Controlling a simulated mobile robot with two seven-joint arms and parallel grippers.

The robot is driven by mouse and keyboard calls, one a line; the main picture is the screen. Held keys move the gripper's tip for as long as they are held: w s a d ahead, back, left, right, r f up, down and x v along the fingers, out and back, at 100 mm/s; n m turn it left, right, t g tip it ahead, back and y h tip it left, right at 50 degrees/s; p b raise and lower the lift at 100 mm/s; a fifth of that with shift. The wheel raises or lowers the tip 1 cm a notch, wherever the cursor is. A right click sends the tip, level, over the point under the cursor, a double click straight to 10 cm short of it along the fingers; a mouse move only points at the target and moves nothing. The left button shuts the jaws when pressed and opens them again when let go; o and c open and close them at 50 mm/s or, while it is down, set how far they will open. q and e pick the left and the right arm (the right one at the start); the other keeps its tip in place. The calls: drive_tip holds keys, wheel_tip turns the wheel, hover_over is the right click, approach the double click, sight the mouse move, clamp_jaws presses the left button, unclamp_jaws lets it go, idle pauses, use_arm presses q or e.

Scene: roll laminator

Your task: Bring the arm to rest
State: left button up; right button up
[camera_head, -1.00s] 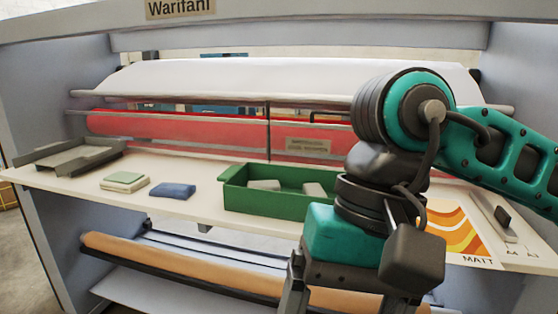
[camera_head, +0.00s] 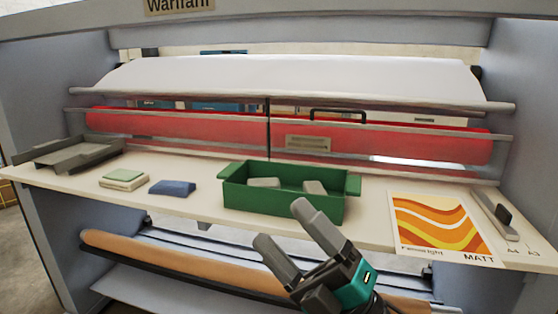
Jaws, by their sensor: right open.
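My right gripper (camera_head: 287,232) is low in the head view, in front of the table's front edge and below the green tray. Its two grey fingers point up and left and are spread apart, with nothing between them. Part of its teal wrist shows at the bottom edge of the picture; the rest of the arm is out of view. My left gripper is not in view.
The laminator's table (camera_head: 180,207) holds a green tray (camera_head: 284,206) with grey blocks, folded cloths (camera_head: 172,188), a grey tray (camera_head: 66,154), an orange-patterned print (camera_head: 438,226) and a trimmer (camera_head: 494,214). Red rollers (camera_head: 200,130) lie behind. A brown roll (camera_head: 150,255) hangs below.

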drive_tip(key=d+f+m+t+h, duration=0.1)
drive_tip(key=d+f+m+h, duration=0.3)
drive_tip(key=f+m+h, duration=0.45)
drive_tip(key=s+d+f+m+h, duration=0.1)
drive_tip(key=d+f+m+h, duration=0.4)
drive_tip(key=f, duration=0.6)
drive_tip(key=d+f+m+t+h, duration=0.1)
drive_tip(key=d+f+m+h, duration=0.25)
drive_tip(key=f+m, duration=0.55)
drive_tip(key=s+d+f+m+g+h, duration=0.3)
drive_tip(key=s+f+m+g, duration=0.1)
drive_tip(key=s+f, duration=0.5)
wheel_tip(320, 180, down, 2)
drive_tip(key=shift+s+d+f, duration=0.1)
drive_tip(key=shift+s+d, duration=0.15)
drive_tip(key=shift+d, duration=0.15)
